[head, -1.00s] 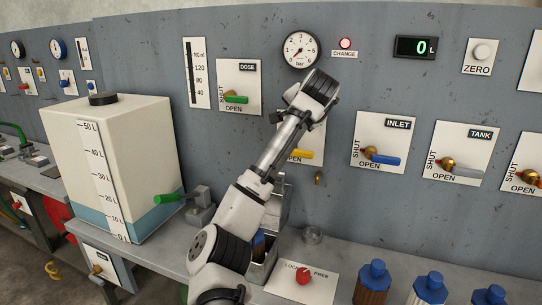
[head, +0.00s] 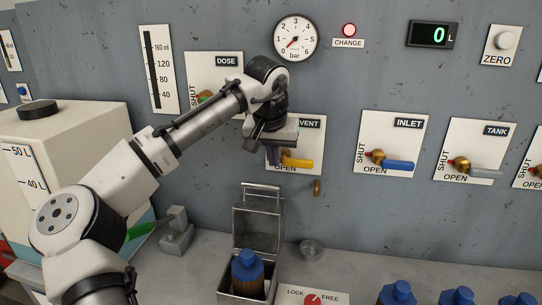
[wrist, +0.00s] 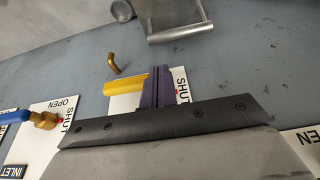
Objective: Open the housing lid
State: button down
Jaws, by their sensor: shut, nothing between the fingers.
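The metal housing (head: 226,283) stands on the bench in the head view, with a brown, blue-capped bottle (head: 247,273) in it. Its lid (head: 258,224) stands upright at the back, open, with a bar handle (head: 261,186) on top. The handle (wrist: 180,34) also shows at the top of the wrist view. My gripper (head: 273,156) is above the housing, in front of the VENT panel and beside its yellow lever (head: 298,162). Its purple fingers (wrist: 156,88) are shut and empty, apart from the lid. Whether they touch the lever I cannot tell.
A red LOCK/FREE knob (head: 312,299) sits right of the housing. Several blue-capped bottles (head: 398,293) stand along the front right. A round metal knob (head: 311,249) is behind. A white tank (head: 75,130) stands left. INLET (head: 394,143) and TANK (head: 474,150) panels are on the wall.

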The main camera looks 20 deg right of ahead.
aim_at(271, 212)
jog(key=p+x, duration=0.1)
jog(key=x, duration=0.6)
jog(key=shift+w+d+f, duration=0.1)
jog(key=shift+w+f, duration=0.05)
jog(key=shift+f, duration=0.15)
jog(key=shift+s+f, duration=0.1)
jog(key=shift+s, duration=0.15)
jog(key=shift+s+a+t+h+b, duration=0.3)
jog(key=shift+b, duration=0.45)
jog(key=s+a+b, duration=0.1)
jog(key=s+a+r+t+h+b, duration=0.1)
jog(key=s+b, duration=0.1)
jog(key=s+a+t+b, duration=0.1)
jog(key=b, duration=0.1)
jog(key=shift+s+r+h, duration=0.15)
jog(key=shift+r+h, duration=0.1)
jog(key=shift+h, duration=0.05)
jog(key=shift+s+a+r+t+b, duration=0.2)
jog(key=shift+s+r+t+b, duration=0.1)
jog(key=shift+r+t, duration=0.1)
